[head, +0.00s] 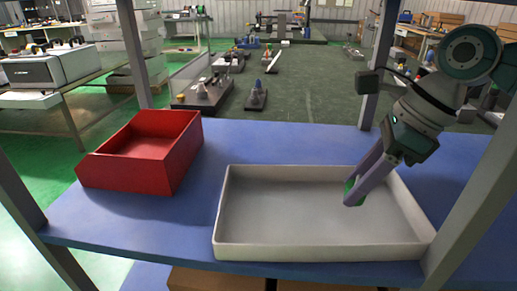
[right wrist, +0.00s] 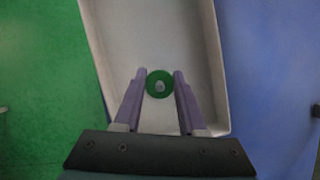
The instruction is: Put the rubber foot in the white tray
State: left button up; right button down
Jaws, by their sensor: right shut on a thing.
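The white tray (head: 265,250) lies on the blue table at the centre right, with a bare grey floor. My right gripper (head: 354,196) reaches in from the right and its purple fingers point down over the right part of the tray. It is shut on the green rubber foot, which shows as a green bit at the fingers (head: 350,186). In the right wrist view the rubber foot (right wrist: 159,84) is a green ring with a pale centre between the two fingertips, with the tray (right wrist: 130,40) beneath it. Whether the foot touches the tray floor is unclear. My left gripper is not in view.
A red open box (head: 150,148) stands on the blue table (head: 215,150) left of the tray, with a gap between them. Grey posts (head: 368,75) rise at the table's corners. Cardboard boxes (head: 215,280) sit below the front edge.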

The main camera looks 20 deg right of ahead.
aim_at(348, 184)
jog(key=shift+w+a, duration=0.75)
jog(key=shift+a, duration=0.05)
notch_tip(348, 184, down, 3)
jog(key=shift+r+b, duration=0.1)
jog(key=shift+b, duration=0.45)
jog(key=shift+f, duration=0.45)
jog(key=shift+c, duration=2.4)
grip_release()
